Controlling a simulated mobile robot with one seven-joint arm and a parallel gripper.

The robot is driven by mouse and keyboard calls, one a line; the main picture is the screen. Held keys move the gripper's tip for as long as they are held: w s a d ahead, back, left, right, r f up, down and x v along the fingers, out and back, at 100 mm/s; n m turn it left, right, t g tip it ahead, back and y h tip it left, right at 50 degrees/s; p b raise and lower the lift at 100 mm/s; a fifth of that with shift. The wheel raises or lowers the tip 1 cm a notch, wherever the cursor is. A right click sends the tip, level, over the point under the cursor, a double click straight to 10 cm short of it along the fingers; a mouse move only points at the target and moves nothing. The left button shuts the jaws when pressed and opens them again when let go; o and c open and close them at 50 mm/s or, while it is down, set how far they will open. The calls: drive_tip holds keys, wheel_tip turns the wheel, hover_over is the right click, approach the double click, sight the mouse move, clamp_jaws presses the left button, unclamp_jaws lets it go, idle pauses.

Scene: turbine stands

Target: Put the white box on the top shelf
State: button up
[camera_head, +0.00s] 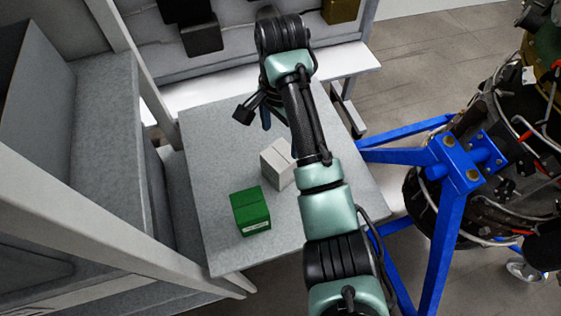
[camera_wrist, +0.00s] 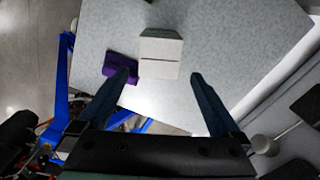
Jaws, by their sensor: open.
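The white box (camera_head: 274,168) sits on the grey tabletop (camera_head: 220,150), partly hidden behind my arm in the head view. In the wrist view, the white box (camera_wrist: 160,50) lies ahead of my gripper (camera_wrist: 160,76), roughly centred between the two dark blue fingers. The fingers are spread wide with nothing held between them. In the head view, my gripper (camera_head: 262,114) is over the far part of the table, beyond the white box, and mostly hidden by my wrist. I cannot tell which surface is the top shelf.
A green box (camera_head: 250,212) stands nearer on the table. A purple box (camera_wrist: 120,68) lies beside the white box in the wrist view. A shelving frame (camera_head: 105,85) stands left. Black (camera_head: 190,25) and gold (camera_head: 340,10) boxes sit at the back. A blue turbine stand (camera_head: 447,220) is right.

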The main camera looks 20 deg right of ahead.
sight(281, 161)
wheel_tip(281, 161, down, 12)
drive_tip(key=p, duration=0.3)
drive_tip(key=shift+s+r, duration=0.1)
drive_tip(key=shift+c, duration=0.3)
drive_tip(key=c, duration=1.2)
drive_tip(key=shift+r, duration=0.2)
wheel_tip(281, 161, up, 10)
drive_tip(key=shift+f+b, duration=0.15)
drive_tip(key=shift+b, duration=0.9)
